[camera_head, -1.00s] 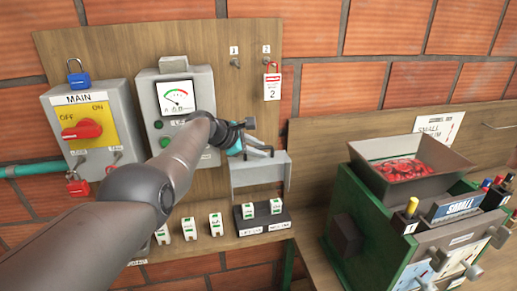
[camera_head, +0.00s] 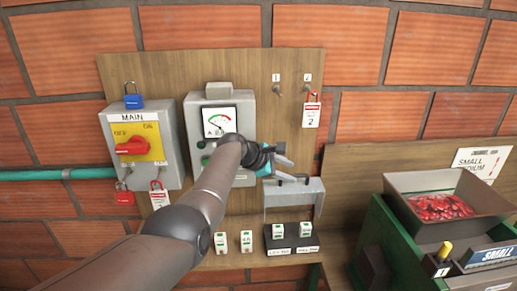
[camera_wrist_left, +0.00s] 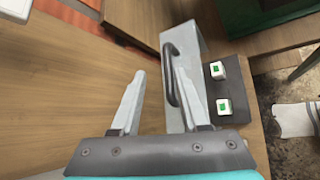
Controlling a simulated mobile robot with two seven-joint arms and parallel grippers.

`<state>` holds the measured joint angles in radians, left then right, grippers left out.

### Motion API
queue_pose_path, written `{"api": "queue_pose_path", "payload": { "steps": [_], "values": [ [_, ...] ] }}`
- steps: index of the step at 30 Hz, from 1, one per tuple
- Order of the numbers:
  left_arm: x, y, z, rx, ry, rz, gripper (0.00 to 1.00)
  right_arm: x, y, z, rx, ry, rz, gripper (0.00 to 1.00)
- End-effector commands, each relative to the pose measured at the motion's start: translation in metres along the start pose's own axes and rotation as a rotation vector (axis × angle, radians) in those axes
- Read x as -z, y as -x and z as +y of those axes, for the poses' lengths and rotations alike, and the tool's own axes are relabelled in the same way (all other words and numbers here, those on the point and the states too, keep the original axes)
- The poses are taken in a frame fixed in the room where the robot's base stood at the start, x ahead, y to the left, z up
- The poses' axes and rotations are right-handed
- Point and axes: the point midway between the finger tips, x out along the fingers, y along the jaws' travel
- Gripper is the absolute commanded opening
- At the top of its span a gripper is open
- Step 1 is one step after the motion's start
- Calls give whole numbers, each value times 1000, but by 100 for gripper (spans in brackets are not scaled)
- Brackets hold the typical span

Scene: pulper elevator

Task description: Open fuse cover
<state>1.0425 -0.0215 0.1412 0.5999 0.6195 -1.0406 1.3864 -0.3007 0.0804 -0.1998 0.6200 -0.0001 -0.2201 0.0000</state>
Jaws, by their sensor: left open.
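The fuse cover (camera_head: 292,201) is a light grey box-like cover low on the wooden board in the head view. In the left wrist view the cover (camera_wrist_left: 195,42) shows a dark bar handle (camera_wrist_left: 171,72). My left gripper (camera_head: 291,164) is open at the cover's upper edge. In the wrist view its fingertips (camera_wrist_left: 160,80) straddle the handle's line, with the handle closer to the right-hand finger. I cannot tell whether that finger touches it. My right gripper is not in view.
A black holder (camera_head: 291,243) with white-and-green fuses sits below the cover, and loose fuses (camera_head: 246,241) stand left of it. The meter box (camera_head: 240,112) is behind my arm. The green machine with a hopper (camera_head: 447,222) stands at right.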

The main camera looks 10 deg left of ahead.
Motion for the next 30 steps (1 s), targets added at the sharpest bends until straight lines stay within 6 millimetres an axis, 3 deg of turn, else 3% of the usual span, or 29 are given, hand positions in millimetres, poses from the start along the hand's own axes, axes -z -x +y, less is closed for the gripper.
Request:
{"api": "queue_pose_path", "payload": {
  "steps": [17,30],
  "values": [
    [1,50,1,-6,-1,2,45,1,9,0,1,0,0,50],
    [1,104,0,-7,-2,1,45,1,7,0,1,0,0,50]
  ]
}}
